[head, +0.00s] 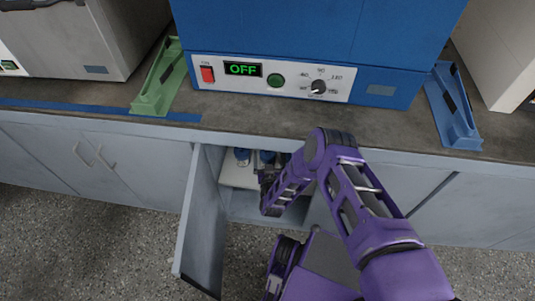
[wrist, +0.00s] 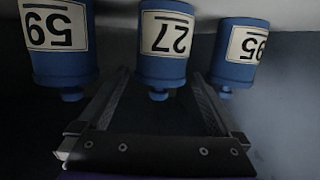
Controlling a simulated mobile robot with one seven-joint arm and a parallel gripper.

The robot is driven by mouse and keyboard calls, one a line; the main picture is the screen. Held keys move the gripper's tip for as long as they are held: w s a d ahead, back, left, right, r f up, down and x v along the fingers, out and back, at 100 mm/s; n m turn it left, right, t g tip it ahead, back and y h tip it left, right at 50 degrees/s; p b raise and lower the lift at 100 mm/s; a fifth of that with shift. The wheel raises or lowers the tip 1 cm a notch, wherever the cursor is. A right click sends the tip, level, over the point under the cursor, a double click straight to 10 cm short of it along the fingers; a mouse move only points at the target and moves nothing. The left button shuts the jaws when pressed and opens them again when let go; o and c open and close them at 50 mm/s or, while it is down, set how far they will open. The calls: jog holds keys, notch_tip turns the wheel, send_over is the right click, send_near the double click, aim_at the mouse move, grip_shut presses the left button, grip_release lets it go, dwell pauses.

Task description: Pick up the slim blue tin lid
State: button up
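Three blue tins hang upside down in the wrist view: a left one (wrist: 60,68), a middle one (wrist: 163,70) with a label that seems to read 27, and a right one (wrist: 238,72). Each has a small blue knob at its lower end in the picture. No separate slim lid can be made out. My gripper (wrist: 160,82) is open, its two fingers apart on either side of the middle tin's knob end; contact cannot be told. In the head view, blue tins (head: 242,156) show inside the cabinet, and my arm hides much of the opening.
The tins stand on a white shelf (head: 236,176) inside the cabinet. Its door (head: 201,225) stands open on the left. Above are a grey worktop (head: 250,118), a blue oven (head: 320,40) reading OFF, a green bracket (head: 160,85) and a blue bracket (head: 452,110).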

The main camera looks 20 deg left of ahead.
aim_at(268, 157)
jog(key=c, duration=1.2)
jog(key=shift+o, duration=0.2)
notch_tip(268, 157, up, 10)
jog(key=shift+f+p, duration=0.15)
jog(key=shift+p, duration=1.1)
jog(key=shift+d, duration=0.1)
